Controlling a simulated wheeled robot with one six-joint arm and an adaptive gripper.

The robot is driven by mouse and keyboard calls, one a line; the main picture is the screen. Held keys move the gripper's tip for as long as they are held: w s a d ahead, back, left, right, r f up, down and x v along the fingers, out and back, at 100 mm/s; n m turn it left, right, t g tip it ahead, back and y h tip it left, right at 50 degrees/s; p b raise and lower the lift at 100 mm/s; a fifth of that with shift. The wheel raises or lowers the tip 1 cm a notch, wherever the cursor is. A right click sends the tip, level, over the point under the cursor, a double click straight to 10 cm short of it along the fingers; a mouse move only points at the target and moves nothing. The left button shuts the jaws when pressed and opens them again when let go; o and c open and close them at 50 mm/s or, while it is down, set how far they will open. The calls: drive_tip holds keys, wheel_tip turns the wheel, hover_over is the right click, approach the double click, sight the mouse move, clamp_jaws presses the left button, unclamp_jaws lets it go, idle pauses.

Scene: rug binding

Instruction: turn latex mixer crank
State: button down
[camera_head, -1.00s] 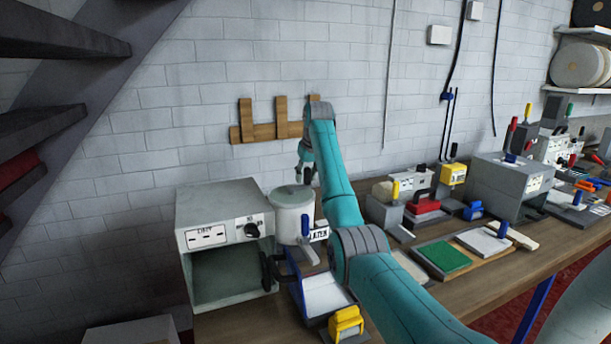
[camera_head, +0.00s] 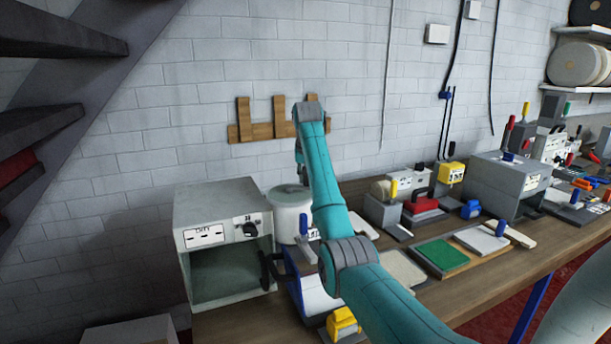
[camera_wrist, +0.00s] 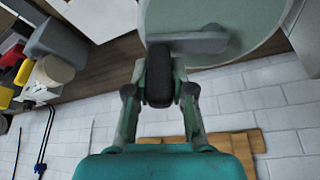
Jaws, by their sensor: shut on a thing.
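The latex mixer is a pale round tub (camera_head: 286,218) with a grey-green lid, standing on the bench just right of a grey box oven. In the wrist view its lid (camera_wrist: 255,18) fills the top. A grey crank arm (camera_wrist: 205,42) lies across the lid and ends in an upright black grip (camera_wrist: 159,72). My gripper (camera_wrist: 160,92) is shut on this black grip, with one finger on each side. In the head view my gripper (camera_head: 301,172) is above the mixer, mostly hidden by my teal arm, and the crank cannot be made out.
The grey oven (camera_head: 222,205) stands close on the mixer's left. A wooden rack (camera_head: 262,131) is fixed to the brick wall behind. A blue-framed stand (camera_head: 315,295) and a yellow block (camera_head: 342,322) are in front. A green pad (camera_head: 440,255) and several machines stand to the right.

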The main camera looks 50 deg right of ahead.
drive_tip(key=a+m, duration=0.1)
drive_tip(key=m, duration=0.1)
drive_tip(key=s+m+g, duration=0.1)
drive_tip(key=m, duration=0.1)
drive_tip(key=shift+a+g, duration=0.3)
drive_tip(key=shift+a, duration=0.05)
drive_tip(key=shift+s+a+m+g+h, duration=0.25)
drive_tip(key=shift+a+m+g+h, duration=0.2)
drive_tip(key=shift+m, duration=0.75)
drive_tip(key=c, duration=1)
unclamp_jaws()
